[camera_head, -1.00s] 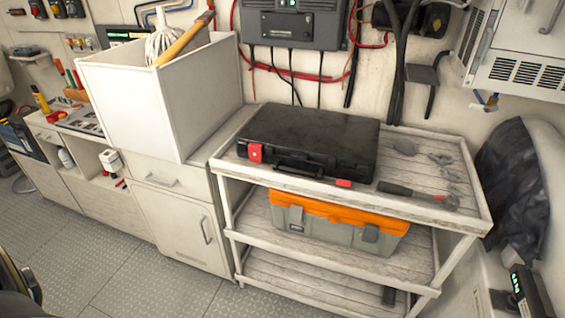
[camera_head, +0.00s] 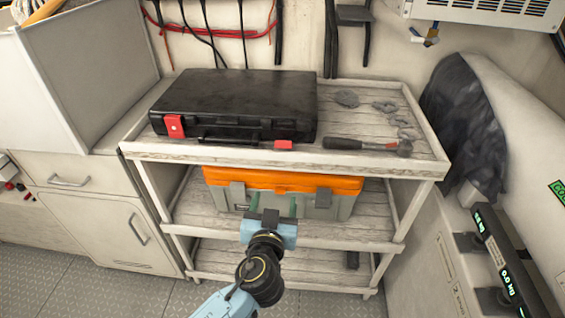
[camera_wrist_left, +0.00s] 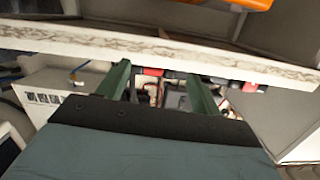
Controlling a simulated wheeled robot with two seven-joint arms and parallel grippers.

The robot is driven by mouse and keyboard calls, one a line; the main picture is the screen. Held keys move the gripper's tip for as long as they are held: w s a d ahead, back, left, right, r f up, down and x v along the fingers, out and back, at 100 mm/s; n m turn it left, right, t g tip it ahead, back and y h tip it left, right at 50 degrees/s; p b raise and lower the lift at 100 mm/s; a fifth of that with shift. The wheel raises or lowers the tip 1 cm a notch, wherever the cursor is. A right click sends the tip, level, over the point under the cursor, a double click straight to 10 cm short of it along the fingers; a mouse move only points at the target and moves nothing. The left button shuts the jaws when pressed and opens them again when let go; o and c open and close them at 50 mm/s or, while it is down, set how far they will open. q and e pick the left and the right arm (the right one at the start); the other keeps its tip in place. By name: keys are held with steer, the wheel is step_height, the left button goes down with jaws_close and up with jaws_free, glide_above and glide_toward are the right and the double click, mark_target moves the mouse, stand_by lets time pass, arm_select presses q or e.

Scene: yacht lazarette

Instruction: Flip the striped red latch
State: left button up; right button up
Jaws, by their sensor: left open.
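A black case (camera_head: 235,100) lies closed on the top shelf. Its front has two red latches: a larger upright left latch (camera_head: 174,126) with a pale mark, and a right latch (camera_head: 283,144) that shows as a low red strip. Stripes are too small to make out on either. My left gripper (camera_head: 273,205) is open and empty, below the case and in front of the orange-lidded toolbox. In the left wrist view its green fingers (camera_wrist_left: 158,88) are apart. Small red pieces show beyond the shelf edge there, but I cannot tell which are latches. My right gripper is not in view.
The white shelf unit's raised top rim (camera_head: 270,160) runs between my gripper and the case. A hammer (camera_head: 365,145) and grey scraps lie right of the case. A large white bin (camera_head: 85,70) stands left.

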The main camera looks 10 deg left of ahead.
arm_select(q)
steer(key=n+t, duration=0.1)
glide_toward(283, 146)
steer(key=w, duration=0.8)
steer(key=shift+w+f, duration=0.25)
steer(key=shift+c, duration=0.2)
steer(key=c, duration=0.9)
